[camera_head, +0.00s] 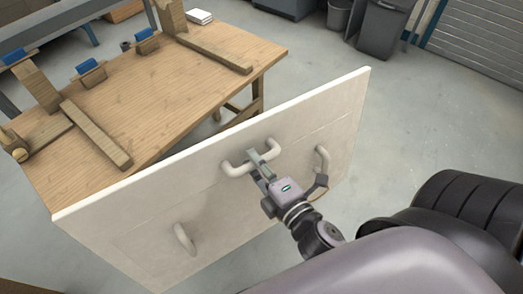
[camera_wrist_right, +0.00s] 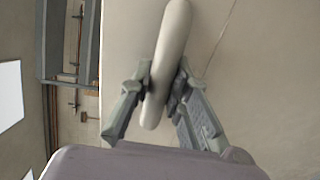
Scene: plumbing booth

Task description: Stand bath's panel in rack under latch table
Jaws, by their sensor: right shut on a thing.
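The bath's panel (camera_head: 130,225), a large cream board with three handles, is tilted across the middle of the head view. My right gripper (camera_head: 262,165) is shut on its upper middle handle (camera_head: 235,169). In the right wrist view the fingers (camera_wrist_right: 158,100) close on both sides of that pale handle (camera_wrist_right: 170,50), with the panel face (camera_wrist_right: 230,60) behind. The wooden table (camera_head: 190,85), with blue-topped clamps (camera_head: 88,68) and wooden bars, stands behind the panel, which hides its near edge and the space under it. I cannot make out the rack. My left gripper is out of view.
Grey bins (camera_head: 383,28) and a roller shutter (camera_head: 480,40) stand at the back right. The grey floor (camera_head: 420,120) right of the panel is open. A small white block (camera_head: 199,16) lies at the table's far end.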

